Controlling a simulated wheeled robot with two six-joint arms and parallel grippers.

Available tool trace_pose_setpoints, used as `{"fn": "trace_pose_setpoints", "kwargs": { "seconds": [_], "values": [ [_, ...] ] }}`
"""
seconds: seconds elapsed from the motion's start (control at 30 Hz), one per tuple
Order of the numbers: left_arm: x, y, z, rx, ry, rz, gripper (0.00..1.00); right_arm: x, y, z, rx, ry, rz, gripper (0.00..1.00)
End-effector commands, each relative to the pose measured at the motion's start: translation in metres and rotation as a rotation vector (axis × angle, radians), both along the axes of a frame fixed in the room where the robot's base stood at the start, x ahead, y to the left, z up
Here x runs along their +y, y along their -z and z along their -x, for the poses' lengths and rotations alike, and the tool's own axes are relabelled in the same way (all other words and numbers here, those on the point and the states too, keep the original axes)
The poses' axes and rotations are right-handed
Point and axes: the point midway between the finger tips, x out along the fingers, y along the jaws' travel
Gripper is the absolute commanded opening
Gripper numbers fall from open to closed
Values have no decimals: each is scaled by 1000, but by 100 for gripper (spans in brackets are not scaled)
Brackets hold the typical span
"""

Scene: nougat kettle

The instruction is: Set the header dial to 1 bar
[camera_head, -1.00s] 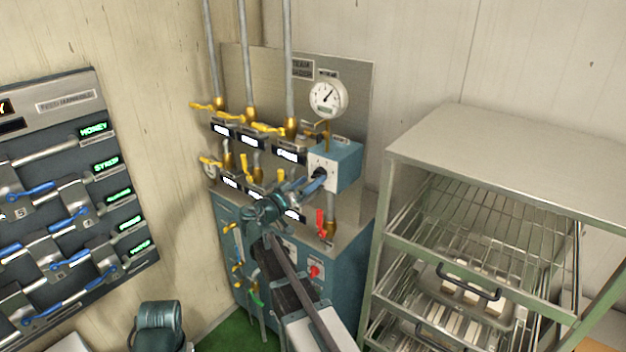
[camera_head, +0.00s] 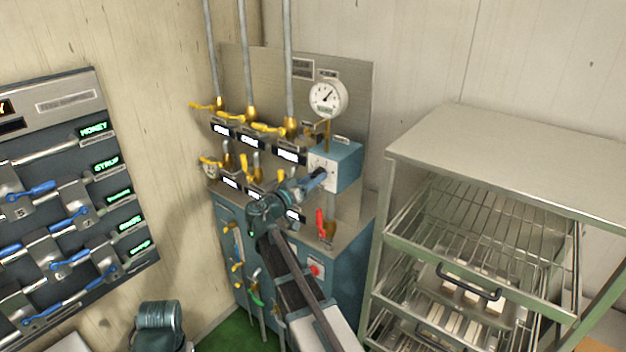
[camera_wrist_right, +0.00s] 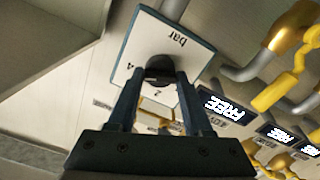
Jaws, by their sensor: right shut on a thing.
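The header dial is a black knob (camera_wrist_right: 160,68) on a white face plate (camera_head: 321,170) of a blue box (camera_head: 347,163). In the right wrist view the plate (camera_wrist_right: 186,72) appears upside down with "bar", "4" and "2" legible. My right gripper (camera_head: 317,179) reaches the knob from the front, and its two fingers (camera_wrist_right: 159,80) are shut on the knob's sides. The fingers hide part of the knob and scale, so I cannot read its setting. A round white gauge (camera_head: 327,98) stands above the box; its reading is too small to tell.
Yellow valve levers (camera_head: 268,128) and pipes lie left of the dial. A red lever (camera_head: 321,224) stands just below it. A metal rack (camera_head: 505,150) with trays stands close on the right. A valve board (camera_head: 65,105) hangs on the left wall.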

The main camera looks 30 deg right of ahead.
Motion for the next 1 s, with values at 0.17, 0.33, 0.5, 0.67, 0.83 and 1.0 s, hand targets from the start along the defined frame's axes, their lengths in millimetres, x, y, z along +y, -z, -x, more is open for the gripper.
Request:
{"fn": "trace_pose_setpoints", "kwargs": {
  "seconds": [0.17, 0.33, 0.5, 0.67, 0.83, 1.0],
  "values": [
    [0, 0, 0, 0, 0, 0, 50, 0, 0, 0, 5, 0, 2, 0],
    [0, 0, 0, 0, 0, 0, 50, 0, 0, 0, 44, -1, 18, 0],
    [0, 0, 0, 0, 0, 0, 50, 0, 0, 0, 142, -1, 58, 0],
    [0, 0, 0, 0, 0, 0, 50, 1, 0, 0, 273, -1, 112, 0],
    [0, 0, 0, 0, 0, 0, 50, 1, 1, -1, 422, -1, 174, 0],
    [0, 1, 0, 0, 0, 0, 50, 1, 1, -1, 571, -1, 236, 0]
  ]
}}
